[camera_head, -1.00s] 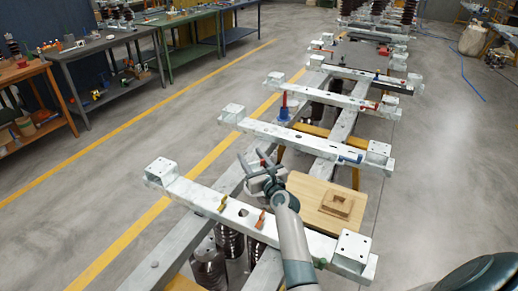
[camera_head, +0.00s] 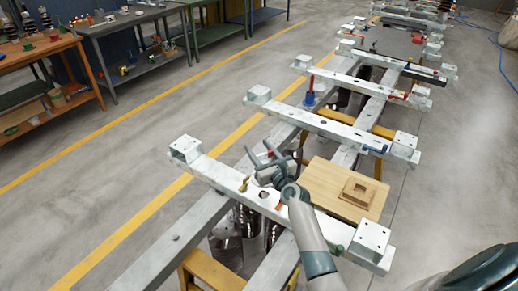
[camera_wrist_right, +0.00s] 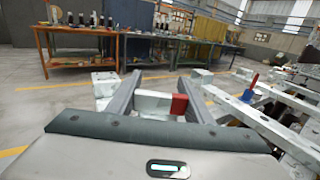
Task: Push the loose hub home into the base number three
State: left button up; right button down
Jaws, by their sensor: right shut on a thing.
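My right gripper (camera_head: 262,153) is above and just behind the nearest pale cross beam (camera_head: 217,173), fingers pointing away. In the right wrist view its two grey fingers (camera_wrist_right: 157,92) stand on either side of a pale piece with a red end (camera_wrist_right: 179,104). The red end is against the right finger. I cannot tell whether this piece is the loose hub. A blue base with a red upright rod (camera_head: 310,92) stands farther back on the frame, apart from my gripper. It also shows at the right of the wrist view (camera_wrist_right: 249,92). My left gripper is not in view. No base number is readable.
A wooden board (camera_head: 325,184) with a square wooden fixture (camera_head: 358,192) lies right of the gripper. The near beam carries a yellow clip (camera_head: 244,184) and a green one (camera_head: 338,249). A blue clamp (camera_head: 375,150) is on the beam behind. Workbenches (camera_head: 120,40) stand at the far left.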

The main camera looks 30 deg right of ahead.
jog(key=shift+r, duration=0.3)
jog(key=shift+f+b, duration=2.45)
jog(key=shift+f, duration=0.5)
jog(key=shift+p, duration=0.35)
jog(key=shift+f+b, duration=1.4)
jog(key=shift+f, duration=0.2)
dwell(0.8)
jog(key=c, duration=0.8)
grip_release()
jog(key=shift+s, duration=0.1)
jog(key=shift+s+f, duration=0.1)
jog(key=shift+f, duration=0.25)
jog(key=s, duration=1.1)
jog(key=s+b, duration=0.1)
jog(key=s, duration=0.5)
jog(key=shift+s+r, duration=0.15)
jog(key=shift+r, duration=0.15)
